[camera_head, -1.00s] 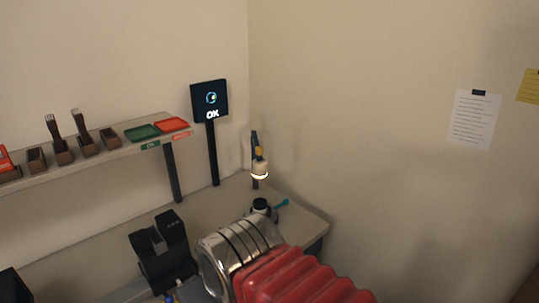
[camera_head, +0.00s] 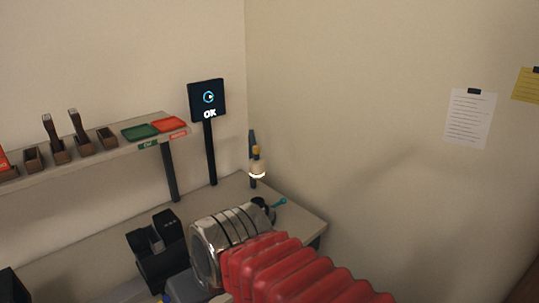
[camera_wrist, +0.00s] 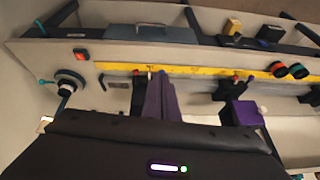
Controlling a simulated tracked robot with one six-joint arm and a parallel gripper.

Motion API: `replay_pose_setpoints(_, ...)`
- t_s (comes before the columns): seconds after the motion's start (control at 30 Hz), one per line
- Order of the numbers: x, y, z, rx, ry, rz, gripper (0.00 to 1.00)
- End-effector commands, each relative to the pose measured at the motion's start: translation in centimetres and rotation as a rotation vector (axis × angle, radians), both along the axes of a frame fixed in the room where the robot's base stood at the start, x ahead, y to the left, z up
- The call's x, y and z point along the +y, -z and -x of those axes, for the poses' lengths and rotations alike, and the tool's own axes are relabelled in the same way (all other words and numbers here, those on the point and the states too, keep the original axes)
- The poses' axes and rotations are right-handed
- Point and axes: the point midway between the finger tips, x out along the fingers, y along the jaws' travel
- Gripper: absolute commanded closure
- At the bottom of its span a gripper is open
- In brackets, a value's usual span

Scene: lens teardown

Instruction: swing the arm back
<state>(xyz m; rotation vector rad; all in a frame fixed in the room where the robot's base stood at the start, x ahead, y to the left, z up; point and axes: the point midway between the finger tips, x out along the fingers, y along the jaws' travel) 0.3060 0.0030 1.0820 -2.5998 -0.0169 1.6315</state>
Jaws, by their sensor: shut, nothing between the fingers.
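My arm, in a ribbed red sleeve with a silver collar, reaches in from the bottom of the head view over the bench (camera_head: 110,272). The collar hides part of the bench, and my gripper's tips do not show there. In the wrist view, the dark housing with a lit bar fills the bottom. My gripper (camera_wrist: 160,85) shows as narrow purple fingers together in the middle, shut and empty, in front of the bench front. I cannot tell how far the tips are from it.
A black two-post fixture (camera_head: 160,252) stands left of the collar. A screen (camera_head: 208,101) reads OK. The shelf holds a green tray (camera_head: 140,132) and a red tray (camera_head: 170,124). A yellow strip (camera_wrist: 205,71) and a purple block (camera_wrist: 246,113) show in the wrist view.

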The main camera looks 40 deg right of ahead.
Motion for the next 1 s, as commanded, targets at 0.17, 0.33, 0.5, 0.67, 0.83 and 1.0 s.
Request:
replay_pose_setpoints(0.17, 0.0, 0.4, -2.0, 0.068, 0.072, -0.139, 1.0)
replay_pose_setpoints(0.33, -0.2, 0.4, -4.7, 0.109, 0.147, -0.307, 1.0)
replay_pose_setpoints(0.5, -1.4, 0.0, -8.1, 0.113, 0.223, -0.48, 1.0)
replay_pose_setpoints(0.67, -3.6, -0.5, -11.7, 0.083, 0.298, -0.644, 1.0)
replay_pose_setpoints(0.83, -7.5, -1.3, -15.5, 0.013, 0.382, -0.813, 1.0)
replay_pose_setpoints(1.0, -13.0, -2.0, -19.0, -0.096, 0.468, -0.968, 1.0)
